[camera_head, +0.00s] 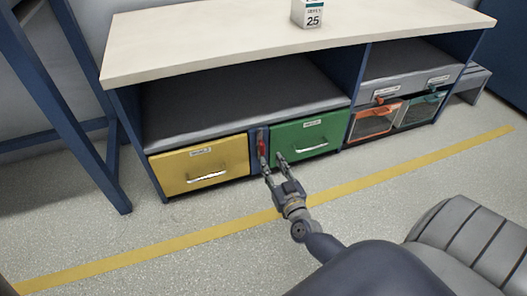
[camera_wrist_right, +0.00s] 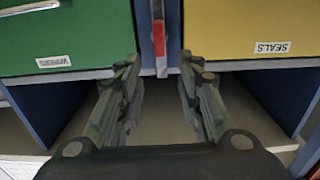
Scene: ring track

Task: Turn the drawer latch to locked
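The drawer latch (camera_head: 262,147) is a small red handle on the narrow blue post between the yellow drawer (camera_head: 178,173) and the green drawer (camera_head: 325,129). It stands roughly upright, and in the right wrist view (camera_wrist_right: 158,36) it has a pale end piece. My right gripper (camera_head: 272,161) is open in front of the post. In the wrist view its fingers (camera_wrist_right: 158,70) are spread, one on each side of the latch's line, with nothing held between them. I cannot tell whether they touch it. My left gripper is out of view.
The workbench (camera_head: 250,31) has an open shelf above the drawers and a white box marked 25 (camera_head: 308,13) on top. Orange and green bins (camera_head: 374,120) sit to the right. A yellow floor line (camera_head: 160,247) crosses clear floor; a blue frame (camera_head: 75,110) stands left.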

